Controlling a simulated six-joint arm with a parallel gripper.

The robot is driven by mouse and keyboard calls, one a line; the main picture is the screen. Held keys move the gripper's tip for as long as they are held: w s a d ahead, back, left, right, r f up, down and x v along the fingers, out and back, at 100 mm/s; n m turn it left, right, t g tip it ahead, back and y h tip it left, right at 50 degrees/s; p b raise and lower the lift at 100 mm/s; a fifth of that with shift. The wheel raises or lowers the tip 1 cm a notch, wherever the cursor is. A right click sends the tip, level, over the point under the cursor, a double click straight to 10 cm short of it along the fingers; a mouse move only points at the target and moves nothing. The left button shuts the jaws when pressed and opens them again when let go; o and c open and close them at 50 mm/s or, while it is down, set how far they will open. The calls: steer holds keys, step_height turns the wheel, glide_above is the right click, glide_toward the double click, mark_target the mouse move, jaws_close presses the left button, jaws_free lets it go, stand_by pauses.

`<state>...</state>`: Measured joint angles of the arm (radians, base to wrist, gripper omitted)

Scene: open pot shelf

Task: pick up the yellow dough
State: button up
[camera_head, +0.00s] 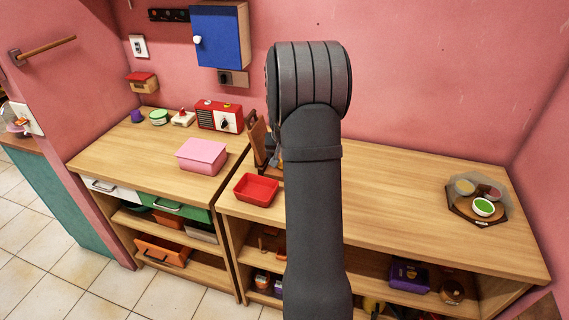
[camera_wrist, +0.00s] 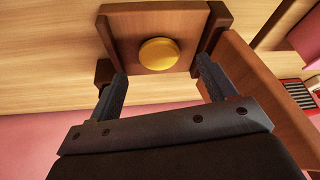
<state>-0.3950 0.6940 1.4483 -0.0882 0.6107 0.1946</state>
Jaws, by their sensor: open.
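The yellow dough (camera_wrist: 159,54), a round flat piece, lies on a small brown wooden piece (camera_wrist: 130,27) with raised sides, in the wrist view. My gripper (camera_wrist: 161,70) is open and empty. Its two dark fingers point towards the wooden piece, one on each side of the dough's line, with a gap between the fingertips and the dough. In the head view my arm covers most of the gripper and the dough is hidden. Part of the brown wooden stand (camera_head: 259,142) shows just left of my arm.
A red tray (camera_head: 256,190) and a pink box (camera_head: 202,154) stand left of my arm, with a red radio (camera_head: 219,117) behind. A dark tray (camera_head: 504,212) with several small bowls is at far right. The counter (camera_head: 400,195) between is clear. The pink wall is close behind.

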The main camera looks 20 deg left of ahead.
steer(key=shift+x, duration=1.95)
steer(key=shift+w, duration=0.1)
steer(key=shift+c, duration=0.3)
steer(key=c, duration=1.1)
steer(key=shift+r, duration=0.1)
